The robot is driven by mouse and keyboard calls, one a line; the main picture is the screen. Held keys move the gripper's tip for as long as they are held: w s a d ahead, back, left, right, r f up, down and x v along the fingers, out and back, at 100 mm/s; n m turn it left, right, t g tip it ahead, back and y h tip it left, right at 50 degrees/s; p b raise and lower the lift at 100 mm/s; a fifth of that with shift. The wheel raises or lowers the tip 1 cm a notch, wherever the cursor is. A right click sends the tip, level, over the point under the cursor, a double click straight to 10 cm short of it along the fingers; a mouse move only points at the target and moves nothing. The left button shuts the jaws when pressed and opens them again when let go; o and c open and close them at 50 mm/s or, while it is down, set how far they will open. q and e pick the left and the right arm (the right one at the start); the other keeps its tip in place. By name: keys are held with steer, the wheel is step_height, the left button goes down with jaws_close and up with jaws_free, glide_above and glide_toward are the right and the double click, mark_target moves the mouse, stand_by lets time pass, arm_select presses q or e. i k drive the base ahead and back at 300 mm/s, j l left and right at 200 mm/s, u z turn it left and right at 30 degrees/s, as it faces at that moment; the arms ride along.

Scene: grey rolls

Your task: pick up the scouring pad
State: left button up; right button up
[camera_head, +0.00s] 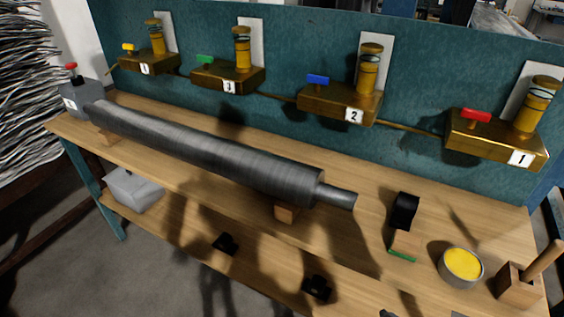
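The scouring pad (402,255) seems to be the thin green strip on the bench, to the right of the big roll's end. A black block-like thing (404,211) stands just behind it, and I cannot tell whether the two are joined. Nothing is seen gripping the pad.
A long grey roll (210,148) lies on wooden supports. A yellow-filled round tin (461,266) and a wooden block with a handle (520,284) stand at right. Brass valve units (340,103) line the teal back panel. Small black things (318,287) sit in front.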

mark_target(405, 246)
steer(key=z, duration=1.1)
